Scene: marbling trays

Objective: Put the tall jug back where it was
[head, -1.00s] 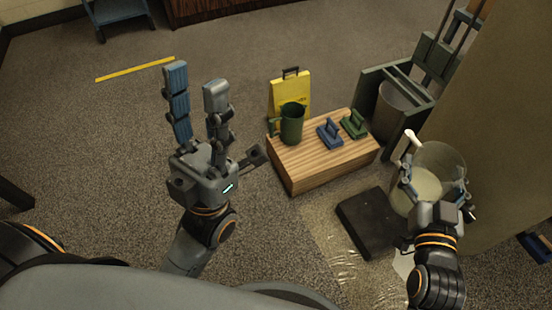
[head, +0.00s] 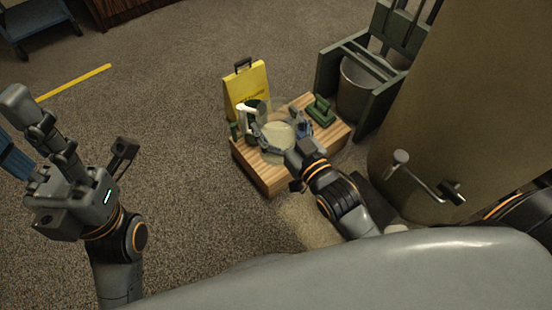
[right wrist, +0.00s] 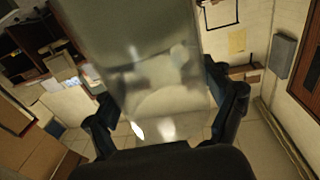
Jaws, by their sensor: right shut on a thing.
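A tall clear jug (head: 279,131) with a white handle and pale contents shows over the wooden box in the head view. My right gripper (head: 281,142) is shut on it, with one finger on each side. In the right wrist view the jug's see-through wall (right wrist: 150,65) rises between the fingers. I cannot tell whether its base touches the wooden box (head: 262,171). My left gripper (head: 22,120) is open and empty at the left, away from the jug.
A dark green jug (head: 257,106) is partly hidden behind the clear jug. A green tool (head: 321,112) and a partly covered blue one (head: 304,129) are on the box. A yellow bag (head: 246,86) stands behind. A green frame with a metal bucket (head: 358,84) and a large column stand right.

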